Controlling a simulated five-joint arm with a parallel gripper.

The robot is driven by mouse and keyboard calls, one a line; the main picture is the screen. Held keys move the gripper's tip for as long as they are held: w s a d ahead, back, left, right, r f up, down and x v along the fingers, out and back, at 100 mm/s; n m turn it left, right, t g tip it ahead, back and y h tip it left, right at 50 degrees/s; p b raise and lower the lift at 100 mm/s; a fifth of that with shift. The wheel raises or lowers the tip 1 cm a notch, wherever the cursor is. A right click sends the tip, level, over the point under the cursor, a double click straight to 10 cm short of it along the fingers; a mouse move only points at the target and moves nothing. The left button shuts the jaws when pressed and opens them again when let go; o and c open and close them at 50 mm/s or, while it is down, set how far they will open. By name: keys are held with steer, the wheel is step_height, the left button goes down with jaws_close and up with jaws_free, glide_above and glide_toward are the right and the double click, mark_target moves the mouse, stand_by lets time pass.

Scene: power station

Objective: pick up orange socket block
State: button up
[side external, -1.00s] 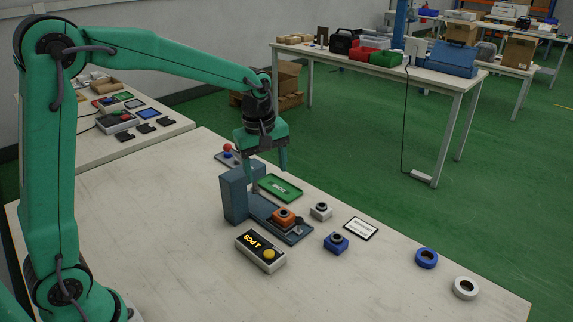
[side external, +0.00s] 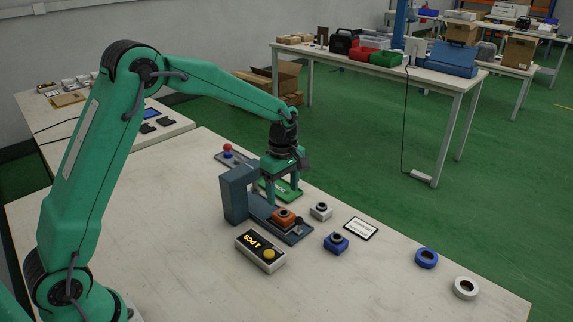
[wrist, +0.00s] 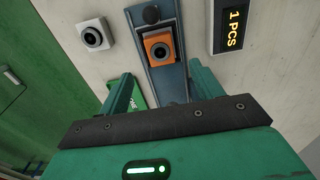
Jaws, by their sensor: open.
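The orange socket block (side external: 284,217) has a dark round socket on top. It sits on the dark blue-grey fixture (side external: 262,207), which has a tall upright block at its left end. My gripper (side external: 283,197) is open, fingers pointing down, just behind and above the orange block in the side view. In the wrist view the orange block (wrist: 159,50) shows ahead, beyond the gap between the two green fingers (wrist: 162,85). Nothing is between the fingers.
A white socket block (side external: 321,211) and a blue one (side external: 336,242) stand to the right. A counter box (side external: 261,250) reading "1 PCS" is in front. A label card (side external: 361,228) and two rings lie further right.

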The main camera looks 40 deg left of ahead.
mark_target(284, 213)
steer(key=shift+f, duration=0.4)
steer(key=shift+f, duration=0.1)
steer(key=shift+d+f, duration=0.15)
steer(key=shift+f, duration=2.35)
steer(key=c, duration=1.2)
steer(key=shift+r, duration=0.1)
